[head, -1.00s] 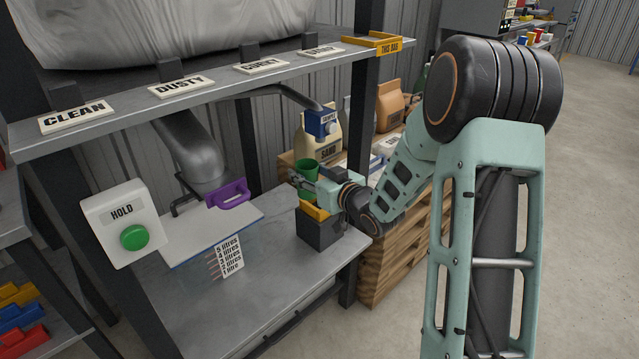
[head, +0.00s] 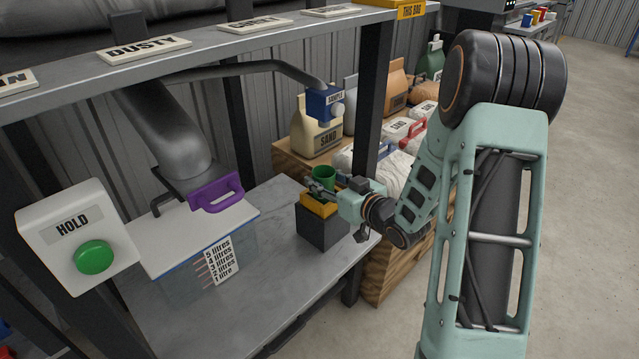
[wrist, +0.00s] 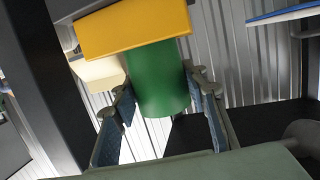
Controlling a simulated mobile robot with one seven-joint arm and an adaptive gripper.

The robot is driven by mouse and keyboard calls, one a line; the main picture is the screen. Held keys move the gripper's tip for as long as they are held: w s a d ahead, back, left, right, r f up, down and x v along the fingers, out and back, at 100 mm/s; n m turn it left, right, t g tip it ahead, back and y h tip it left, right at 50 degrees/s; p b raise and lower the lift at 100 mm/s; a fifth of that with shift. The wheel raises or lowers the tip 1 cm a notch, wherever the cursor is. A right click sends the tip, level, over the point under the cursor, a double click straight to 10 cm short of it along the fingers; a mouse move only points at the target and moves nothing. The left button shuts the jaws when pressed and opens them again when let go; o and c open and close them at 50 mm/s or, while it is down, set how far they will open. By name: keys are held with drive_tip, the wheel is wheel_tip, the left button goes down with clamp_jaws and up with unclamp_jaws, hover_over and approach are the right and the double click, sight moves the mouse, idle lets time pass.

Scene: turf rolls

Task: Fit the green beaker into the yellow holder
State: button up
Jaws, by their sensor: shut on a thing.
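The green beaker (head: 322,176) stands upright at the yellow holder (head: 318,207), which sits on a dark block on the metal bench. My gripper (head: 328,188) reaches in from the right and is shut on the beaker. In the wrist view, which looks upside down, the fingers (wrist: 160,110) flank the green beaker (wrist: 160,80). The yellow holder (wrist: 135,28) covers the beaker's lower end there, so I cannot tell how deep it sits or whether it is in the holder.
A sample spout (head: 325,103) hangs above and behind the beaker. A dark shelf post (head: 366,130) stands close by my wrist. A clear bin with a white lid (head: 195,235) stands to the left.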

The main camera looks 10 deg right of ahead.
drive_tip(key=shift+f, duration=0.25)
drive_tip(key=shift+f, duration=0.2)
drive_tip(key=o, duration=1.2)
drive_tip(key=shift+r, duration=0.15)
drive_tip(key=shift+r, duration=0.2)
drive_tip(key=p+v, duration=0.3)
drive_tip(key=v, duration=0.9)
drive_tip(key=shift+f, duration=0.15)
